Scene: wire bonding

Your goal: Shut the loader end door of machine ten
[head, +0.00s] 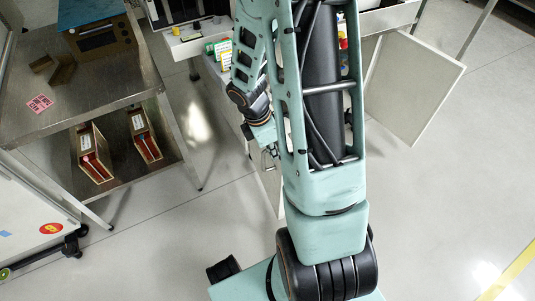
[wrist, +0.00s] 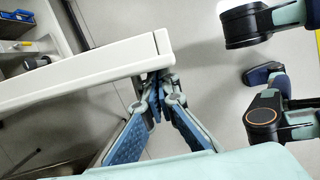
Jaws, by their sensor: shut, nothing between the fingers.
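My gripper (head: 271,150) is shut and empty, low beside the machine in the head view. In the wrist view the closed fingertips (wrist: 156,82) are at the corner of a long white panel edge (wrist: 85,72); I cannot tell whether they touch it. A pale door panel (head: 268,183) hangs below my gripper in the head view, mostly hidden behind my arm. Another pale door panel (head: 412,85) stands swung out on the right side of the machine. No number is readable, so I cannot tell which panel is machine ten's loader end door.
A steel table (head: 75,95) with a brown box (head: 100,38) on top stands at the left, with two open magazines (head: 92,155) on its lower shelf. A white cart (head: 35,225) is at the lower left. The floor (head: 440,190) at the right is clear.

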